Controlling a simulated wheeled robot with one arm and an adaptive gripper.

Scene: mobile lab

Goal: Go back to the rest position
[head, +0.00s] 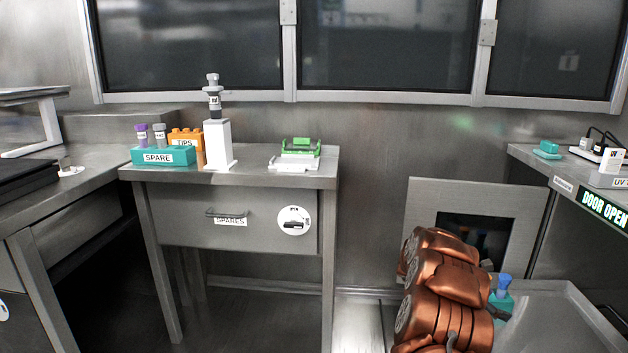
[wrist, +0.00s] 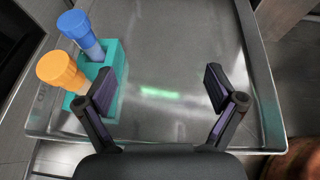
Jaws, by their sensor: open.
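My gripper (wrist: 160,92) is open and empty in the wrist view, above a bare metal tray (wrist: 185,40). A teal block (wrist: 108,100) stands in the tray left of the fingers, close to the left finger. It holds a blue-capped tube (wrist: 75,25) and an orange-capped tube (wrist: 58,68). In the head view my copper arm covers part of the tray (head: 560,320); the blue cap (head: 504,282) shows just beside it.
A counter with a lit DOOR OPEN sign (head: 604,211) is at right. Floor shows below the table.

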